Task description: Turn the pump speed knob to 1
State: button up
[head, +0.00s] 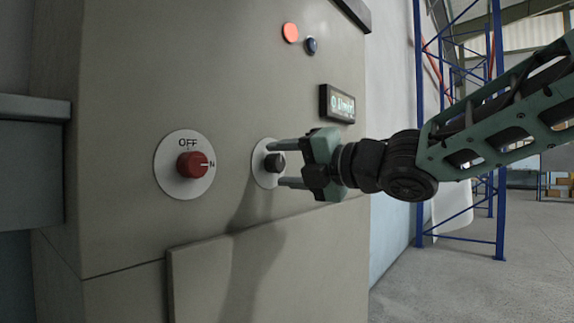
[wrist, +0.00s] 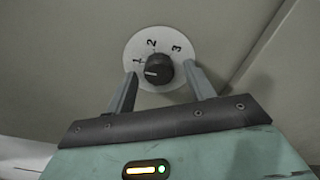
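The black pump speed knob (wrist: 159,68) sits on a round white dial (wrist: 143,42) marked 1, 2 and 3. The knob's white mark is on its left side in the wrist view, roughly towards the 1; I cannot tell whether it lines up exactly. The knob (head: 275,162) also shows in the head view, its dial partly behind my fingers. My gripper (wrist: 158,72) is open, with one finger on each side of the knob. Gaps show between the fingers and the knob in the wrist view.
A red knob (head: 192,165) on a dial marked OFF is to the left, its pointer facing right. A raised panel (head: 215,275) lies below.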

jog(key=p+v, duration=0.2)
jog(key=v, duration=1.5)
jog(key=shift+s+d, duration=0.15)
